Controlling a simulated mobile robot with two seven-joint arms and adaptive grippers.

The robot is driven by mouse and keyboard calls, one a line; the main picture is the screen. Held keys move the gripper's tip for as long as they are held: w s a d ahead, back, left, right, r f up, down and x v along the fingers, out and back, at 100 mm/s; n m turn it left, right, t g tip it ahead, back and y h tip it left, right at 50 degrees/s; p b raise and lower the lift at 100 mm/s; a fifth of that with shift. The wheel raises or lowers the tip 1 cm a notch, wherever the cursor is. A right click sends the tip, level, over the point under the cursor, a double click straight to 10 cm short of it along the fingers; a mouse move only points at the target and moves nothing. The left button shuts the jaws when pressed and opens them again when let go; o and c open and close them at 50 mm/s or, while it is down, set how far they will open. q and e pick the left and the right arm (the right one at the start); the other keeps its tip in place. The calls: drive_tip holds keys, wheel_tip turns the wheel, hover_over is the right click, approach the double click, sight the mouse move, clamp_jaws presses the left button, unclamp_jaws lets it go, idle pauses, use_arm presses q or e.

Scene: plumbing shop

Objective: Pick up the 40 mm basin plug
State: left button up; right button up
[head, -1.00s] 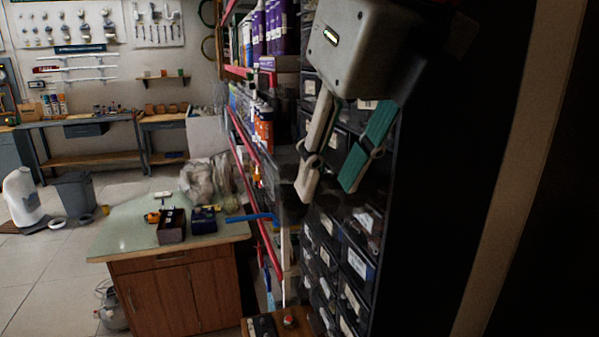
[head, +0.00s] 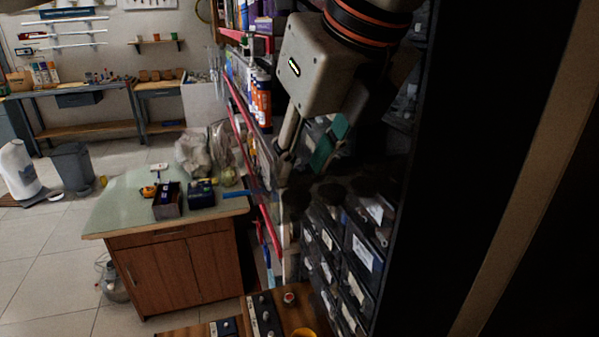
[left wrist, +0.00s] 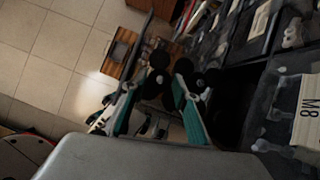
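My left gripper (head: 302,165) points down in front of the drawer rack, its teal-padded fingers apart. In the left wrist view its fingers (left wrist: 160,100) are also apart, with no object clearly held between them. Several dark round shapes (head: 330,190) sit just below and beside the fingertips in the head view. Black discs (left wrist: 184,66) also show close to the fingertips in the left wrist view. They may be basin plugs, but no size can be read, so I cannot tell which is the 40 mm one. My right gripper is not in view.
A rack of labelled drawers (head: 362,252) stands beside the gripper. A wooden surface (head: 308,318) with dark trays of small parts (head: 262,314) lies below. A green-topped cabinet (head: 120,205) holds boxes at left. Bottles (head: 262,100) stand on the shelf behind. Open floor lies left.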

use_arm(q)
drive_tip(key=shift+w+f, duration=0.15)
drive_tip(key=shift+f, duration=0.25)
drive_tip(key=c, duration=0.4)
drive_tip(key=shift+c, duration=0.2)
drive_tip(key=shift+r, duration=0.15)
